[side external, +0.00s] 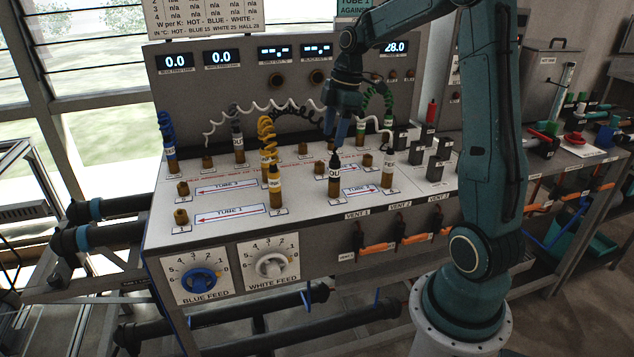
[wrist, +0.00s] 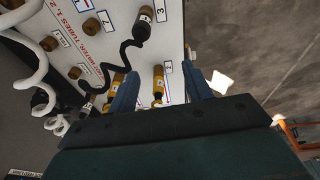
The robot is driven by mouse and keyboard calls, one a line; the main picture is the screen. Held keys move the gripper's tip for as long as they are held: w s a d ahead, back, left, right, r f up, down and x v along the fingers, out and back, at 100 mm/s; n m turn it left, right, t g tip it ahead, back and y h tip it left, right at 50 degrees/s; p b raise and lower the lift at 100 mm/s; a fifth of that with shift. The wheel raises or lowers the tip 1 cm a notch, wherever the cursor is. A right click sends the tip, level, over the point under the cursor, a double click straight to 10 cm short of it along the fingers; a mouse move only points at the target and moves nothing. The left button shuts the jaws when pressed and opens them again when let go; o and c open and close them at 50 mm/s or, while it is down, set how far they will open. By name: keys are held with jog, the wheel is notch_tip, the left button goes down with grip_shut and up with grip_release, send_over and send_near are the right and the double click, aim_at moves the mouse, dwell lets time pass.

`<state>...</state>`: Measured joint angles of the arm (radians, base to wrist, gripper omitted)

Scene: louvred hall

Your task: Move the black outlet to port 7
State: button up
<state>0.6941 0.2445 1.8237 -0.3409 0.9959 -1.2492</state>
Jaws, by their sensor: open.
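Another plug with a black hose (wrist: 144,24) stands farther up that view.
Coiled hoses, including a white one (side external: 245,108), cross behind. A bare brass port (side external: 181,217) is at front left. Dark blocks (side external: 417,153) stand at right.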

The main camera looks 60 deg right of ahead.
aim_at(335, 161)
jog(key=shift+w+d+f+n+g+h, duration=0.25)
jog(key=shift+d+f+n, duration=0.25)
jog(key=shift+n, duration=0.85)
jog(key=shift+w+d+f+n+g+h, duration=0.15)
jog(key=shift+d+f+n+g, duration=0.3)
jog(key=shift+n, duration=0.95)
jog(key=shift+w+d+f+n+g+h, duration=0.15)
jog(key=shift+d+f+n, duration=0.4)
jog(key=shift+n, duration=0.8)
jog(key=shift+f, duration=4.95)
grip_shut()
